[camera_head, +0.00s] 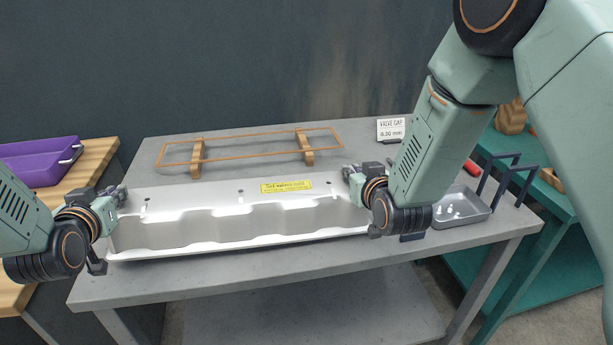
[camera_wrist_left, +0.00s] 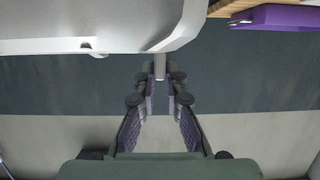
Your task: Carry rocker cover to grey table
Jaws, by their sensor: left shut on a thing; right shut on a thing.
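The rocker cover (camera_head: 225,222) is a long silver-white shell with a yellow label, spanning the grey table (camera_head: 285,274) in the head view. The left wrist view shows the cover (camera_wrist_left: 90,28) above, with a short pin or tab between the left fingertips (camera_wrist_left: 160,80). The cover is over the table; I cannot tell whether its lower edge touches the top.
A sign (camera_head: 391,128), a metal tray (camera_head: 464,208) and dark upright racks (camera_head: 508,172) are to the right. A purple bin (camera_head: 40,162) sits on a wooden table at left. A teal bench (camera_head: 550,200) stands right.

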